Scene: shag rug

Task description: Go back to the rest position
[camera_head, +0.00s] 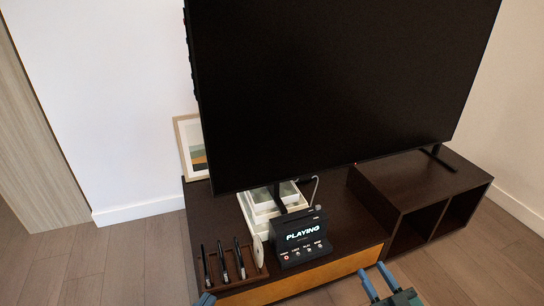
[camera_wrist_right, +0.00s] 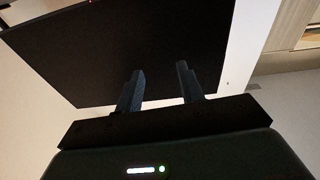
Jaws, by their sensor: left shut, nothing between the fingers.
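My right gripper (camera_head: 373,268) is at the bottom edge of the head view, in front of the TV stand. Its two blue fingers are apart with nothing seen between them. The right wrist view also shows the right gripper (camera_wrist_right: 159,68) open and empty, with the dark TV screen behind it. My left gripper (camera_head: 205,299) shows only as a small blue tip at the bottom edge, below the wooden tray. It is shut and empty, and most of it is out of frame.
A dark TV stand (camera_head: 440,180) carries a large TV (camera_head: 340,80). On its left part are a black player box (camera_head: 300,238) reading "PLAYING", a wooden tray (camera_head: 232,283) with several dark upright items, and white boxes (camera_head: 262,205). A framed picture (camera_head: 190,145) leans behind. Wood floor (camera_head: 130,265) is clear left.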

